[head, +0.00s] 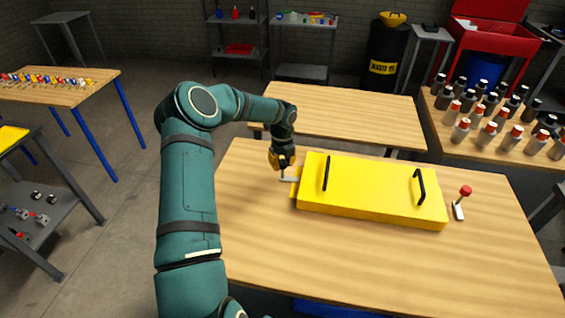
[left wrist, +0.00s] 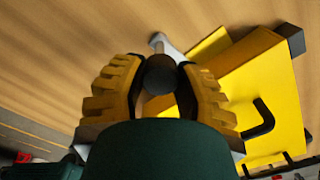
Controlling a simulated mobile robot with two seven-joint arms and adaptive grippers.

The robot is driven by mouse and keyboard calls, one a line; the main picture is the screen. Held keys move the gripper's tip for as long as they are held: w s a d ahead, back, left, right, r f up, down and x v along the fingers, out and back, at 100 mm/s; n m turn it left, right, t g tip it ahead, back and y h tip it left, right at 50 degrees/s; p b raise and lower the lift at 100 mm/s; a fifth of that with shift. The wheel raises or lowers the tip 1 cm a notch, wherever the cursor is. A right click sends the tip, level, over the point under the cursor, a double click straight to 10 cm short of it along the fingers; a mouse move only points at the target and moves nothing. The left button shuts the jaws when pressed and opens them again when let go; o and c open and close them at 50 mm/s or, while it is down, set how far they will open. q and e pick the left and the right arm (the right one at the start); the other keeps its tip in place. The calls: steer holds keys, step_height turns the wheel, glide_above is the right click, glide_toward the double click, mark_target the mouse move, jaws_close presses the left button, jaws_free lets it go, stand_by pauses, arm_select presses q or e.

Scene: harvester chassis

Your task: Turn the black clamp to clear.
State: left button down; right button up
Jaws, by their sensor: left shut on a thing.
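The black clamp (head: 290,180) is at the left end of the yellow chassis box (head: 372,189) on the wooden table. Its grey metal arm shows beside the chassis; its dark round knob (left wrist: 160,74) shows in the left wrist view. My left gripper (head: 283,163) comes down on the clamp from above. Its yellow ridged fingers are shut around the knob, one on each side. The fingers and wrist partly hide the clamp. The clamp's grey arm also shows in the left wrist view (left wrist: 165,43), just past the knob. My right gripper is not in view.
A clamp with a red knob (head: 463,198) stands at the chassis's right end. Two black handles rise from the chassis top, the nearer one (head: 326,173) right of my gripper. The table's front (head: 350,258) is clear. Another table (head: 335,118) stands behind; bottles crowd one at right.

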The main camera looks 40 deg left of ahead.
arm_select(q)
steer(key=n, duration=0.5)
steer(key=n+b, duration=0.1)
steer(key=n, duration=0.2)
steer(key=shift+f+n, duration=0.1)
steer(key=shift+n, duration=0.2)
steer(key=n, duration=0.4)
steer(key=shift+b, duration=0.3)
steer(key=shift+n, duration=2.3)
steer(key=shift+d, duration=0.1)
steer(key=c, duration=0.6)
jaws_free()
steer(key=shift+w, duration=0.1)
steer(key=shift+r, duration=0.2)
